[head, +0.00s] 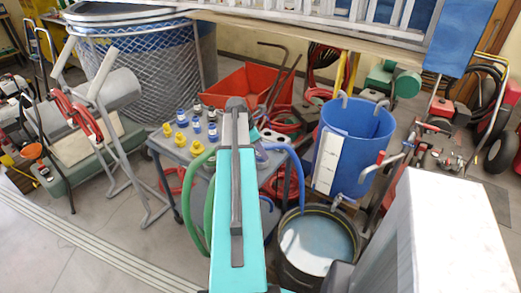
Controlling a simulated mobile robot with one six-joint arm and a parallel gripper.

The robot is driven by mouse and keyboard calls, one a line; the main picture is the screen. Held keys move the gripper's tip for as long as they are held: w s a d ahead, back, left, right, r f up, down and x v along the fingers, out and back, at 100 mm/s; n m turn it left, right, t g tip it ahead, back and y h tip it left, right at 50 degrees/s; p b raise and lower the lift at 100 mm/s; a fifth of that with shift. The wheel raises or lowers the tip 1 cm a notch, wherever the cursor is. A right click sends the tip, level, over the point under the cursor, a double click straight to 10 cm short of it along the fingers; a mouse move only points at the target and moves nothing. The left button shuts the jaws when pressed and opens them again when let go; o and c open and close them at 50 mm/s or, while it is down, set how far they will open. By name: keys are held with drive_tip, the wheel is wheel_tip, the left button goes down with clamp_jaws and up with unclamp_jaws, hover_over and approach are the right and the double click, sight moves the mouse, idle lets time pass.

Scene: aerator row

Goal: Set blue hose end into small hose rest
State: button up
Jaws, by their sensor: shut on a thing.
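A blue hose (296,170) arcs up from beside the dark bucket (287,256) and bends left. It passes behind my arm, so its end is hidden. My arm reaches forward over the grey cart (182,153) and blocks the view of my gripper. I cannot see the jaws or what is between them. I cannot pick out the small hose rest; the part of the cart top behind my arm is hidden.
Blue and yellow fittings (182,122) stand on the cart's left part. A green hose (193,190) hangs left of my arm. The dark bucket holds pale liquid; a blue tub (366,130) stands behind it. A red bin (252,88) lies beyond the cart. Floor at lower left is clear.

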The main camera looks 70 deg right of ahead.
drive_tip(key=shift+f, duration=0.65)
drive_tip(key=o, duration=1.3)
drive_tip(key=shift+c, duration=0.2)
drive_tip(key=shift+r, duration=0.2)
drive_tip(key=b+v, duration=0.2)
drive_tip(key=v, duration=1.1)
drive_tip(key=shift+r, duration=0.25)
